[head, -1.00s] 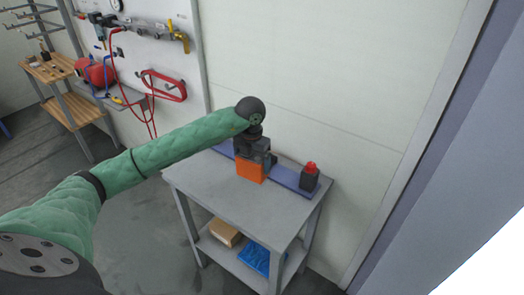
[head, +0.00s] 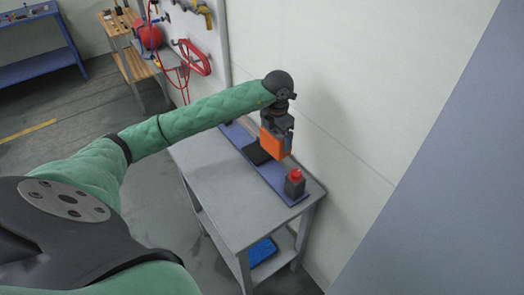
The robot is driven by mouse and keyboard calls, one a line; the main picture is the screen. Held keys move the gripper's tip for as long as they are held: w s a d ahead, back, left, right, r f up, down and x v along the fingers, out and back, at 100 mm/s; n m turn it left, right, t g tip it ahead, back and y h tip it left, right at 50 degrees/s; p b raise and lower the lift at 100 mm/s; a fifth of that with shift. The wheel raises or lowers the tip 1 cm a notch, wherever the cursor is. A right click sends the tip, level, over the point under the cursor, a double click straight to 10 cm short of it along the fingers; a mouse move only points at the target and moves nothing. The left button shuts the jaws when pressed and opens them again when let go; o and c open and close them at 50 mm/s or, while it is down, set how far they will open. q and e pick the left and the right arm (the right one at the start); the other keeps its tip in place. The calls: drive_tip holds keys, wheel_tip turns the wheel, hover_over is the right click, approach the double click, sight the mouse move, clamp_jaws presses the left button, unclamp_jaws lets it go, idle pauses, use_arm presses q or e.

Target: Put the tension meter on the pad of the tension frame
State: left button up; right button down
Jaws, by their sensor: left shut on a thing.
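My left gripper (head: 279,128) is shut on an orange box-shaped thing (head: 273,143), which I take to be the tension meter. It holds the meter upright over the tension frame, a long blue base (head: 291,190) along the wall side of the grey table. A flat black pad (head: 258,154) lies on the base, just left of and below the meter and partly hidden by it. The meter looks raised above the pad, though the gap is hard to judge. A dark block with a red top (head: 295,182) stands at the frame's near end. My right gripper is out of view.
The grey table (head: 218,186) is bare left of the frame. A blue item (head: 262,250) lies on its lower shelf. The pale wall (head: 340,110) rises close behind the frame. A red hose (head: 194,57) hangs on the panel farther back.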

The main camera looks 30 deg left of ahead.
use_arm(q)
drive_tip(key=shift+s+a, duration=0.15)
drive_tip(key=shift+a, duration=0.15)
drive_tip(key=shift+a+m, duration=0.2)
drive_tip(key=shift+m, duration=0.1)
drive_tip(key=w+a+f+b, duration=0.2)
drive_tip(key=w+a+f, duration=0.3)
drive_tip(key=a+f, duration=0.3)
drive_tip(key=b, duration=0.1)
hover_over(256, 152)
wheel_tip(256, 152, down, 3)
drive_tip(key=shift+w, duration=0.15)
drive_tip(key=o, duration=1)
drive_tip(key=shift+f, duration=0.1)
drive_tip(key=shift+c, duration=0.2)
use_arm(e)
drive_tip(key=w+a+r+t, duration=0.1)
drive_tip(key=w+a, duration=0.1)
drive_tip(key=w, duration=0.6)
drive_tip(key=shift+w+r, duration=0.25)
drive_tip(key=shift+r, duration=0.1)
